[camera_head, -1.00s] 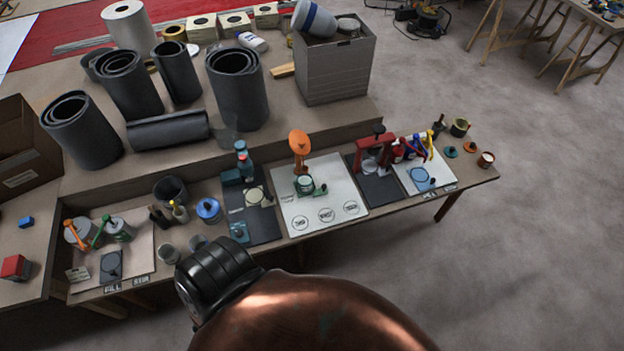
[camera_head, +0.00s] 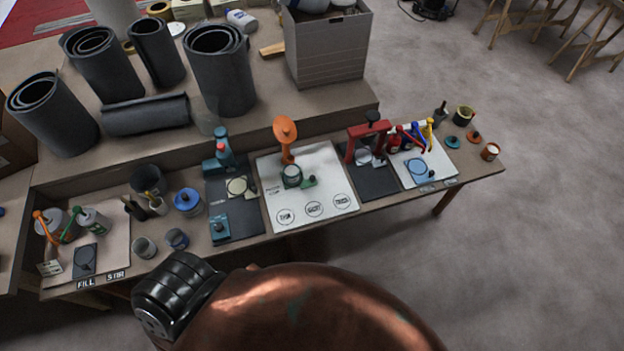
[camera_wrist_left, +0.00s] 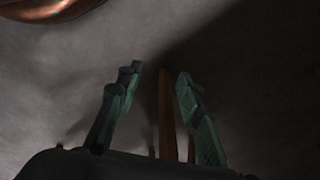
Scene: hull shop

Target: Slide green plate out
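A small green plate (camera_head: 308,181) shows in the head view at the right of a dark green cup-like fitting (camera_head: 291,176). Both are on a white board with three circles (camera_head: 330,206), below an orange-topped upright (camera_head: 285,132). How far the plate sits inside the fitting is too small to tell. My left gripper (camera_wrist_left: 158,82) shows in the left wrist view with its two green fingers apart and nothing between them. Floor and a wooden leg (camera_wrist_left: 167,115) lie beyond the fingers. My left gripper is not visible in the head view, and my right gripper is in neither view.
A teal device on a dark mat (camera_head: 242,218) stands left of the white board. A red press (camera_head: 368,138) stands to its right, beside several coloured bottles. Open floor lies in front and right.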

